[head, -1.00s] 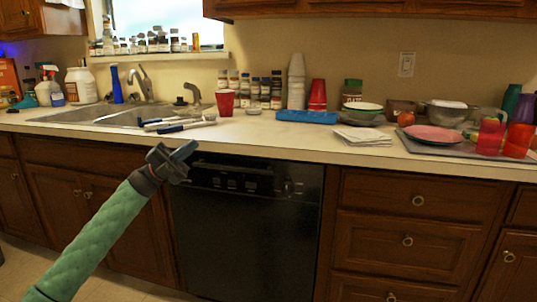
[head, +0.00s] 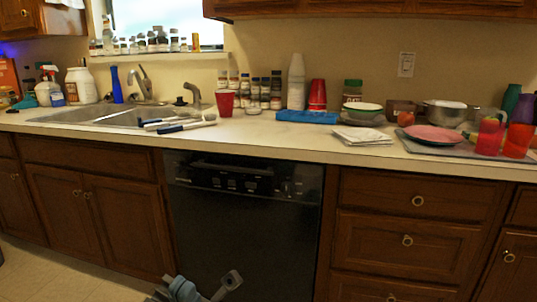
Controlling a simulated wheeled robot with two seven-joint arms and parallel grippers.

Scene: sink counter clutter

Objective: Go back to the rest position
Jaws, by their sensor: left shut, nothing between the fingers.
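My left gripper (head: 190,290) shows only in part at the bottom edge of the head view, in front of the lower part of the black dishwasher. It is shut and empty, in the air well below the counter top and apart from everything on it. The rest of my left arm is out of the picture. My right gripper is not in view.
The counter (head: 270,133) carries a sink (head: 75,115), brushes by the sink, a red cup (head: 225,103), a blue case (head: 306,117), napkins (head: 362,136) and a pink plate (head: 433,134). Below it are the dishwasher (head: 245,225) and wooden cabinets. The floor (head: 40,270) at lower left looks clear.

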